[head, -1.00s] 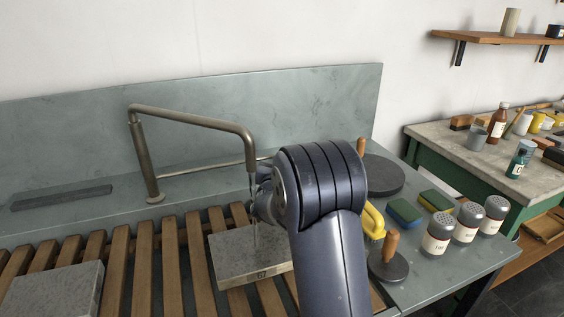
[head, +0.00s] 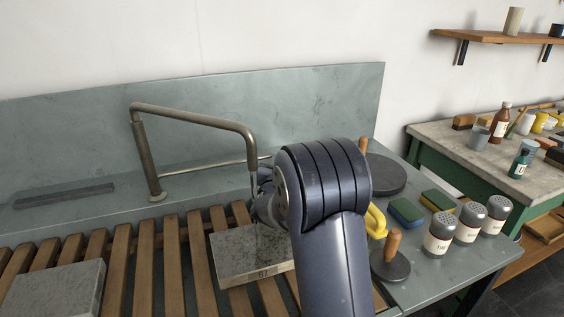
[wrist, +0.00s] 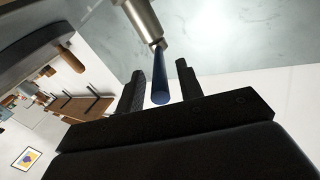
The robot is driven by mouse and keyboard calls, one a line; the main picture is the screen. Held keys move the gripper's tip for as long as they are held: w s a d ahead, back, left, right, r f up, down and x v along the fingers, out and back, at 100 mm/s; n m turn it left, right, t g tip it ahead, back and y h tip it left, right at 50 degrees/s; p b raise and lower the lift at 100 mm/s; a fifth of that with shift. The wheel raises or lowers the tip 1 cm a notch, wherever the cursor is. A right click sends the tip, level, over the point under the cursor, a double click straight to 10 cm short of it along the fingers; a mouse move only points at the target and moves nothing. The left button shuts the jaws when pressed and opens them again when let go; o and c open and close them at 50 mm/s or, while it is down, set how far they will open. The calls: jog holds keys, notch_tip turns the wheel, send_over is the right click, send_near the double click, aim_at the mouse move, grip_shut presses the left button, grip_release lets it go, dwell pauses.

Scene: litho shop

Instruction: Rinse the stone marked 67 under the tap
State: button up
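The stone marked 67 (head: 238,255) is a grey speckled slab lying flat on the wooden slats below the tap. Its mark shows on the front edge, partly beside my arm. The tap (head: 195,116) is a bent metal pipe whose spout ends above the stone. A thin stream seems to fall from the spout towards the stone. My gripper is mostly hidden behind my arm in the head view.
Another grey stone (head: 52,290) lies on the slats at the left. Right of my arm are a round disc with a handle (head: 390,264), sponges (head: 406,211) and several shaker jars (head: 440,233). A side table (head: 490,165) with bottles stands at the right.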

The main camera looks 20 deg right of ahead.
jog(key=v, duration=0.9)
jog(key=shift+s, duration=0.3)
jog(key=shift+a, duration=0.15)
